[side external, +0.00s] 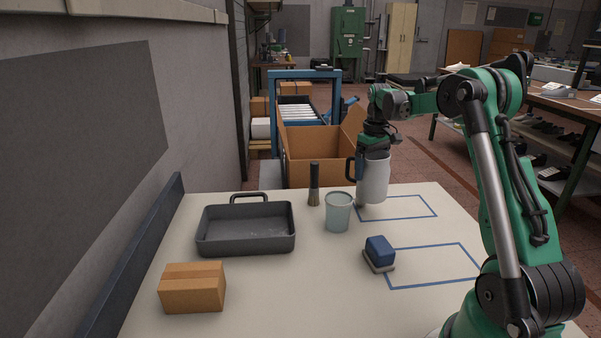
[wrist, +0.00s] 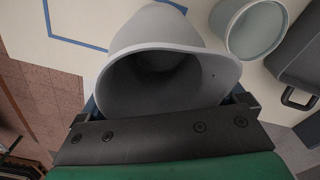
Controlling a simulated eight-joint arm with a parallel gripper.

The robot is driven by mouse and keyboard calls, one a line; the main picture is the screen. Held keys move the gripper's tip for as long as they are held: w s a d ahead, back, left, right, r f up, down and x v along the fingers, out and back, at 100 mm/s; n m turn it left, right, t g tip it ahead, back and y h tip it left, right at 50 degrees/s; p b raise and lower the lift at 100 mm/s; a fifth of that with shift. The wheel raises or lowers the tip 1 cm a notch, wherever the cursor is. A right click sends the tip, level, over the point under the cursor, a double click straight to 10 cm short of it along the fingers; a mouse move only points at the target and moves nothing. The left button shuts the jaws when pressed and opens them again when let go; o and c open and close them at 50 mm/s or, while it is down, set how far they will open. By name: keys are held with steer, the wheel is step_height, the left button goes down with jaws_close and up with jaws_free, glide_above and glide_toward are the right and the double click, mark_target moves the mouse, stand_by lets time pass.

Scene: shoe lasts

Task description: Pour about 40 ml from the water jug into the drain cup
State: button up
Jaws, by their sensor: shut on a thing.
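The water jug (side external: 373,180) is a grey-white jug with a dark handle on its left side. My gripper (side external: 374,150) is shut on it near the top, and it looks upright in the side view, over or on the table's far edge. In the wrist view the jug (wrist: 160,30) shows its open mouth between my gripper's fingers (wrist: 165,112); its inside is dark and I cannot see a water level. The drain cup (side external: 338,214) is a pale green-blue open cup standing just left of and nearer than the jug. It also shows in the wrist view (wrist: 255,28).
A grey tray (side external: 246,247) with a handle, a cardboard box (side external: 193,288), a dark brush (side external: 314,185) and a blue block-like brush (side external: 379,253) are on the table. Blue outlines mark the right side. A large open carton (side external: 305,157) stands beyond the far edge.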

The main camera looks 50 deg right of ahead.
steer(key=shift+s+d+f+n, duration=0.1)
steer(key=shift+s+f+n, duration=0.05)
steer(key=shift+n, duration=0.25)
steer(key=shift+a, duration=0.2)
steer(key=shift+w+a+r+g+h, duration=0.15)
steer(key=shift+w+a+g+h, duration=0.25)
steer(key=shift+h, duration=0.45)
steer(key=shift+w+a+r+g+h, duration=0.1)
steer(key=shift+a+r+g+h, duration=0.1)
steer(key=shift+a+h, duration=0.55)
steer(key=a+g+h, duration=0.1)
steer(key=h, duration=0.2)
steer(key=a+g+h, duration=0.1)
steer(key=h, duration=0.2)
steer(key=w+a+g+h, duration=0.1)
steer(key=h, duration=0.2)
steer(key=shift+r, duration=0.35)
steer(key=shift+w+a+r+g+h, duration=0.15)
steer(key=shift+r+g+h, duration=0.1)
steer(key=shift+h, duration=0.55)
steer(key=shift+s+a+r+g+h, duration=0.1)
steer(key=shift+r+g+h, duration=0.15)
steer(key=shift+h, duration=0.55)
steer(key=shift+d, duration=0.35)
